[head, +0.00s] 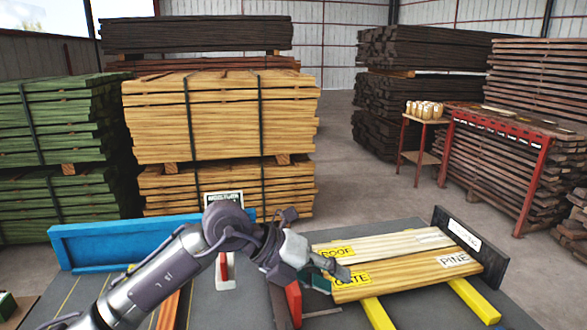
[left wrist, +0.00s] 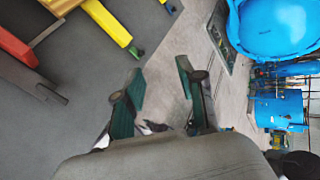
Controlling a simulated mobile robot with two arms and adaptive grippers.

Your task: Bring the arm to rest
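My left arm reaches in from the lower left of the head view. Its left gripper (head: 322,277) is above the grey table, beside the left ends of two pale boards. In the left wrist view the two teal fingers of this gripper (left wrist: 158,82) stand apart with nothing between them. The near board (head: 400,277) carries a yellow label reading GATE and a white PINE label. In the head view I cannot tell whether the gripper touches a board. My right gripper is not in view.
Yellow bars (head: 474,300) show under the boards, and a black end stop (head: 470,245) stands at their right. A blue fence (head: 140,240) borders the table's left side. Lumber stacks (head: 220,115) stand behind. A blue vessel (left wrist: 275,28) shows in the left wrist view.

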